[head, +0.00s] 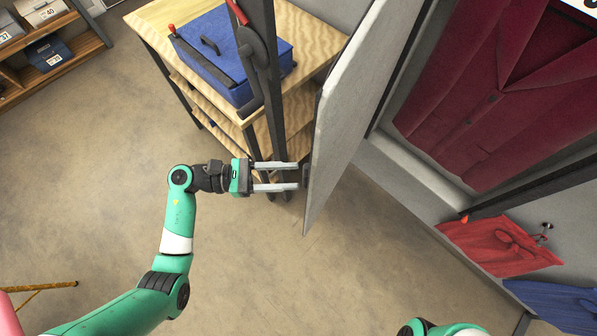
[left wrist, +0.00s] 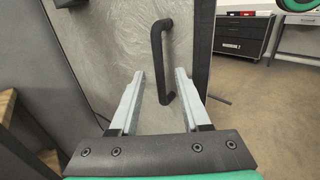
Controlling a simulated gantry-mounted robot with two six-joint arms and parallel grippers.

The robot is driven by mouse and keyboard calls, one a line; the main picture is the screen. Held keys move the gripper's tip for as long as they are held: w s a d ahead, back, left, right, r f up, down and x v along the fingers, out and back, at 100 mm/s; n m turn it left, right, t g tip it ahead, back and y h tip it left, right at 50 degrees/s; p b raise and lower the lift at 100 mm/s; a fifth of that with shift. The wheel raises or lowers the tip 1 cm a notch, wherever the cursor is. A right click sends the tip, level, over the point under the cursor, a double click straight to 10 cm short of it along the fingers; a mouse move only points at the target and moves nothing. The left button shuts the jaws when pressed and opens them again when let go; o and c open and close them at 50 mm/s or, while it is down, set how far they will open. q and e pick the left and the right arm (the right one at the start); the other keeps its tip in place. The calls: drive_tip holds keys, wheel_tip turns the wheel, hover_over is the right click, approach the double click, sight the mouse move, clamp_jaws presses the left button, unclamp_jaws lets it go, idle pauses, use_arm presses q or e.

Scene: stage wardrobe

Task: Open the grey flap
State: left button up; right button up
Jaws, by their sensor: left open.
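The grey flap (head: 350,110) shows nearly edge-on in the head view, standing out from the wardrobe. In the left wrist view its face (left wrist: 110,35) fills the middle. It carries a dark upright bar handle (left wrist: 157,50). My left gripper (head: 298,176) is open, its two pale fingers pointing right at the flap's near lower part. In the left wrist view the handle lies between the two fingers (left wrist: 160,80), with space on both sides. I cannot tell how deep it sits between them. My right gripper is out of view.
A wooden shelf unit (head: 310,50) with a blue case (head: 215,45) stands behind the left gripper. Dark red clothing (head: 480,90) hangs right of the flap; red cloth (head: 495,248) and blue cloth (head: 560,305) are lower right. The floor (head: 95,180) at left is mostly clear.

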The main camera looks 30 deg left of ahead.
use_arm(q)
drive_tip(key=x, duration=0.3)
drive_tip(key=shift+c, duration=0.3)
clamp_jaws()
drive_tip(key=shift+a, duration=0.1)
idle(1.1)
